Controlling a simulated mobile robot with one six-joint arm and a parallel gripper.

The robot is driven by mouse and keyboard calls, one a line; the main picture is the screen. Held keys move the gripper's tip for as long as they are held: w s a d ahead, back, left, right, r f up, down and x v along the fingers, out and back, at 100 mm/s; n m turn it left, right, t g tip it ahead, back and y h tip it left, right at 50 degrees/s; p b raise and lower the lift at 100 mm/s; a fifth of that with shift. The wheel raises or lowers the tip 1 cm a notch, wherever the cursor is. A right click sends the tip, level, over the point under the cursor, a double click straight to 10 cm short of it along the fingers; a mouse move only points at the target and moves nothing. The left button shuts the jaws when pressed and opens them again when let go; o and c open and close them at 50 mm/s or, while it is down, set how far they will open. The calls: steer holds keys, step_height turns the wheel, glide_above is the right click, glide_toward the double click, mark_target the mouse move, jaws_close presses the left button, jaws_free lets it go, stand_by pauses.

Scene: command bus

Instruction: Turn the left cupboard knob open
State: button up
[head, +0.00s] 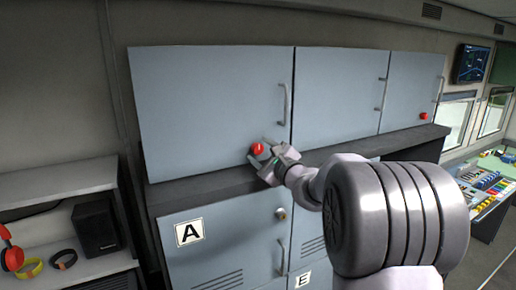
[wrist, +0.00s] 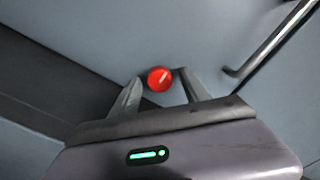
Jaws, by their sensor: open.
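The left cupboard (head: 205,105) is a blue-grey upper door, and it looks closed. Its red round knob (head: 257,148) sits near the lower right of the door. In the wrist view the red knob (wrist: 159,79) shows a pale slanted mark on its face. My gripper (head: 261,155) is open at the knob. In the wrist view its two fingers (wrist: 157,92) stand one on each side of the knob, with a small gap visible at the left. Whether either finger touches it I cannot tell.
A vertical door handle (head: 285,104) is right of the knob, close to my gripper in the wrist view (wrist: 270,42). A dark ledge (head: 200,187) runs below the upper cupboards. Lower cupboard A (head: 225,240) has its own knob and handle. Another red knob (head: 423,115) is far right.

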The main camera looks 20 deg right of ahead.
jaws_close()
stand_by(0.4)
steer(key=m, duration=0.5)
steer(key=m+p, duration=0.1)
steer(key=m, duration=0.3)
steer(key=shift+m+p, duration=0.3)
steer(key=m+p, duration=0.2)
steer(key=m, duration=0.2)
steer(key=shift+r+p, duration=0.1)
steer(key=shift+p, duration=0.2)
steer(key=shift+m+p, duration=1.3)
steer(key=shift+m, duration=0.7)
